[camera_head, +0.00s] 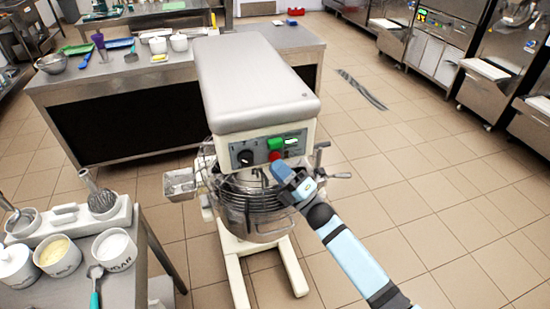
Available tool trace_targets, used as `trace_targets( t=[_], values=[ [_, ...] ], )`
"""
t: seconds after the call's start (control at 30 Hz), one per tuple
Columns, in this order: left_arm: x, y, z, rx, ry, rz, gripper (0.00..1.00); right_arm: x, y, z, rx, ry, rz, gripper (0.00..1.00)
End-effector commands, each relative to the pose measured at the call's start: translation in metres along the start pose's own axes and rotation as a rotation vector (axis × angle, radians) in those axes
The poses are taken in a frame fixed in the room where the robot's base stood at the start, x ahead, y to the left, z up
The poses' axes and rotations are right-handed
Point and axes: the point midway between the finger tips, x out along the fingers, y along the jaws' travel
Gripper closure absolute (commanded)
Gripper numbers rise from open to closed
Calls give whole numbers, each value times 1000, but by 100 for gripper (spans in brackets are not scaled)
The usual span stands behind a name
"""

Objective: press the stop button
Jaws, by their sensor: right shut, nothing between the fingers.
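A large white mixer (250,85) stands in the middle of the view. On its front panel are a black knob (245,157), a green button (275,144) and a red button (275,156) just below the green one. My right arm comes in from the lower right. My right gripper (280,170) is shut and empty, with its tip just below the red button. The picture does not show clearly whether the tip touches the button. The wire guard and bowl (240,205) are below the panel. My left gripper is not in view.
A side table (130,215) at the lower left holds canisters, a whisk and a spoon. A steel counter (110,75) with a bowl, boards and pots stands behind the mixer. Freezers (430,45) line the right. The tiled floor (430,190) at right is free.

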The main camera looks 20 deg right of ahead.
Motion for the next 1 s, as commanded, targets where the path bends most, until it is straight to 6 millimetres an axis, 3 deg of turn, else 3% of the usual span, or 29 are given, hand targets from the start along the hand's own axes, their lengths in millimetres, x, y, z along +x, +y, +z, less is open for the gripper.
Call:
trace_targets(
  t=[1.0],
  values=[
    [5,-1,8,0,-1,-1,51,7,-6,5,1,0,0,100]
  ],
)
